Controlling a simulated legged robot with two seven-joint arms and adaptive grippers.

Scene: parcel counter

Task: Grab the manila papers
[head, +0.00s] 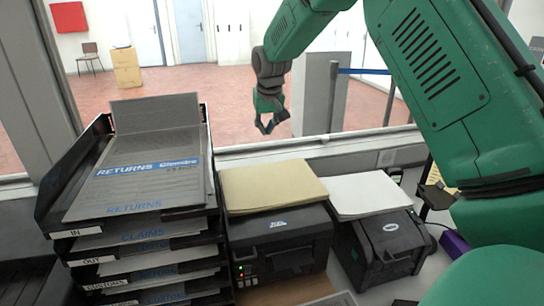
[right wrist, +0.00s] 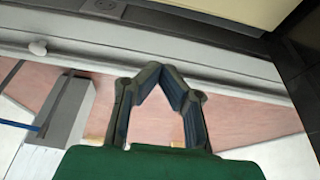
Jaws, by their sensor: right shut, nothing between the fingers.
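The manila papers (head: 272,185) lie as a flat stack on top of a black label printer (head: 280,240) in the middle of the head view. My right gripper (head: 266,128) hangs beyond and above them, near the window opening, apart from the stack. In the right wrist view its fingers (right wrist: 161,72) meet at the tips, shut and empty. A pale yellowish surface (right wrist: 230,10) shows at the top of that view; I cannot tell for certain that it is the manila stack. My left gripper is not in view.
A black tiered tray (head: 65,190) with grey returns papers stands at left. White papers (head: 368,193) lie on a second printer (head: 392,240) at right. The window sill (head: 310,146) runs behind. A post with a blue belt (head: 388,105) stands beyond.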

